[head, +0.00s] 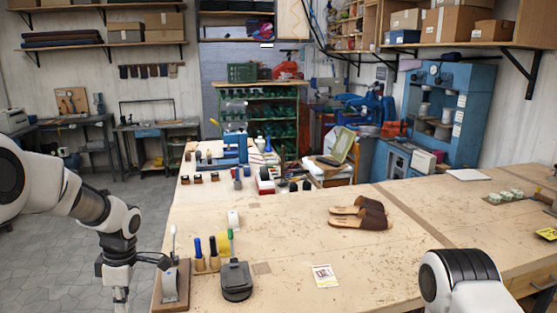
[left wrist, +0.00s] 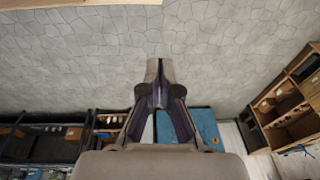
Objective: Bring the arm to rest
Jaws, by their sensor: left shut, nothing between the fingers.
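My left arm (head: 95,205) comes in from the left in the head view and hangs down beside the table's left end; its fingertips are cut off by the bottom edge there. In the left wrist view my left gripper (left wrist: 158,80) is shut, with nothing between its fingers, above the grey stone floor (left wrist: 220,40). A part of my right arm (head: 462,275) shows at the lower right of the head view; its gripper is out of view.
The wooden table (head: 290,230) holds a pair of brown sandals (head: 362,213), a dark grey lidded case (head: 236,280), a pen holder (head: 207,265) and a small printed card (head: 325,276). Blue machines (head: 447,105) stand at the back right. Floor (head: 60,260) is open at left.

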